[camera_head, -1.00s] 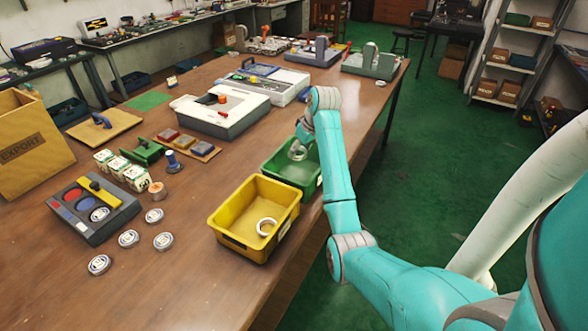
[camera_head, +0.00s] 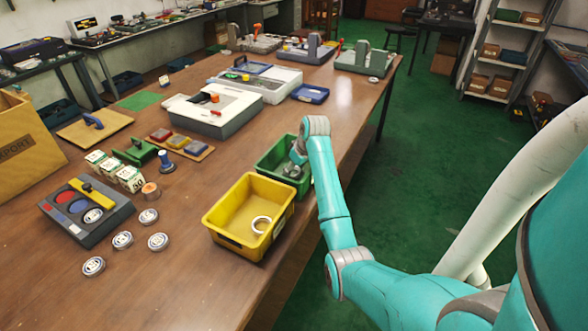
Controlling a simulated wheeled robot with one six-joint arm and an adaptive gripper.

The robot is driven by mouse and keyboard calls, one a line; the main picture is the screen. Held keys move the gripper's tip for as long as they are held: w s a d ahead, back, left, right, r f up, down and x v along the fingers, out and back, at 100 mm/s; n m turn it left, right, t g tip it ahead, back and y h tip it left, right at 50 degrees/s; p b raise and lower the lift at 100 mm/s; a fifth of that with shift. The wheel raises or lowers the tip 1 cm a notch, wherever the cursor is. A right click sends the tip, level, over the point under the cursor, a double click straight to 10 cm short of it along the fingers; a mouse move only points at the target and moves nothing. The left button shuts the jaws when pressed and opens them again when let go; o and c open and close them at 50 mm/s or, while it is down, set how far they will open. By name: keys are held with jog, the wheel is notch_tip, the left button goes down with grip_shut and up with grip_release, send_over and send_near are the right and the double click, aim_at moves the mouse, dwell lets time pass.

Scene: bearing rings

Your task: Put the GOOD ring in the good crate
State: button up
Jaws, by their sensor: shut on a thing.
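A green crate (camera_head: 264,168) stands near the table's right edge, behind a yellow crate (camera_head: 214,220). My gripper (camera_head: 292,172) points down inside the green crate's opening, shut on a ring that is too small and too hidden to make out. My arm and wrist cover the right part of the green crate. I cannot tell whether the gripper touches the crate's floor.
Several round tins (camera_head: 122,240) lie at the left front, beside a dark tray (camera_head: 88,232) with coloured discs. A grey-white device (camera_head: 213,122) and a blue tray (camera_head: 310,94) stand farther back. The table between the crates and tins is clear.

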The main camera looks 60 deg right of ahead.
jog(key=o, duration=1.2)
jog(key=shift+f, duration=0.1)
jog(key=v, duration=1.2)
